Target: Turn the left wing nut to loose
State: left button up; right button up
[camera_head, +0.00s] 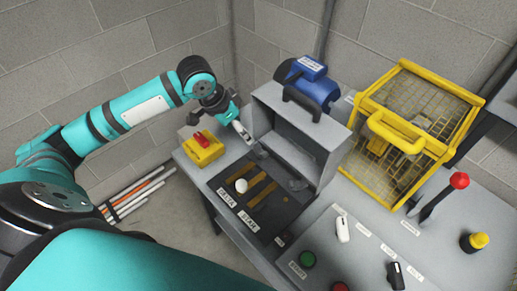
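A grey part that looks like the left wing nut (261,151) sits at the left front foot of the grey open-fronted housing (318,150). It is small, and I cannot make out which way its wings point. A similar grey part, likely the right wing nut (298,185), sits at the housing's right front foot. My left gripper (243,131) points down just to the upper left of the left wing nut. I cannot tell whether it touches the nut or whether its fingers are open. My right gripper is not in view.
A yellow box with a red switch (203,149) stands left of the gripper. A dark plate with a white knob (241,185) lies in front. A blue motor (306,85) is on the housing. Right are a yellow mesh guard (377,180) and a red-knobbed lever (459,181).

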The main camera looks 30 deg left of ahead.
aim_at(257, 150)
pick_arm(q)
jog(key=p+x, duration=0.1)
jog(key=x, duration=1.3)
jog(key=shift+w+d+r, duration=0.1)
jog(key=shift+d, duration=0.05)
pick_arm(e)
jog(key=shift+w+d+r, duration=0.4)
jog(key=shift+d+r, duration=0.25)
